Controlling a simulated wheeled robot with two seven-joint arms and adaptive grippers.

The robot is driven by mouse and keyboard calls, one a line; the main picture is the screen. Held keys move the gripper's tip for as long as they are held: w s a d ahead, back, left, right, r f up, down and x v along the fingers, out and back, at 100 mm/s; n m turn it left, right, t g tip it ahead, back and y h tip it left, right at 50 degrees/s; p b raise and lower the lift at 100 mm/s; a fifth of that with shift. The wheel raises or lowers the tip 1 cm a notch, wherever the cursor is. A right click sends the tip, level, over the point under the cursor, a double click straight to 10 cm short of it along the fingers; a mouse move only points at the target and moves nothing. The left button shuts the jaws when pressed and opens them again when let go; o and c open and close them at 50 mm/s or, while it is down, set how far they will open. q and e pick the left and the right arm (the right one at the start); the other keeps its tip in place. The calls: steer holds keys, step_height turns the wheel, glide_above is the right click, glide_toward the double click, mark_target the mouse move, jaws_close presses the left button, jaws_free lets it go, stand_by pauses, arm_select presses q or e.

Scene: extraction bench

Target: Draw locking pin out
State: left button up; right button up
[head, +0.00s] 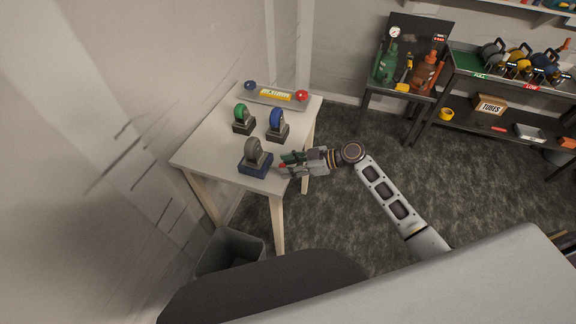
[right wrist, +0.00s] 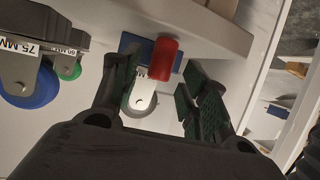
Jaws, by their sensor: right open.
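A grey wheel block (head: 256,157) with a dark blue base stands at the front corner of the white table. A red cylindrical knob, which looks like the locking pin's end (right wrist: 164,60), sticks out from the blue base (right wrist: 131,43) toward my right wrist camera. A bit of red also shows beside the gripper in the head view (head: 283,165). My right gripper (head: 287,163) is open, its green-padded fingers (right wrist: 157,82) on either side of the knob's line, with visible gaps. The pin's shaft is hidden. My left gripper is not in view.
A grey bin (head: 230,249) stands below. Shelves with tools (head: 490,90) are far right. The floor between is clear.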

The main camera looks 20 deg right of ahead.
steer(key=v, duration=1.2)
stand_by(0.3)
steer(key=shift+m, duration=0.3)
stand_by(0.4)
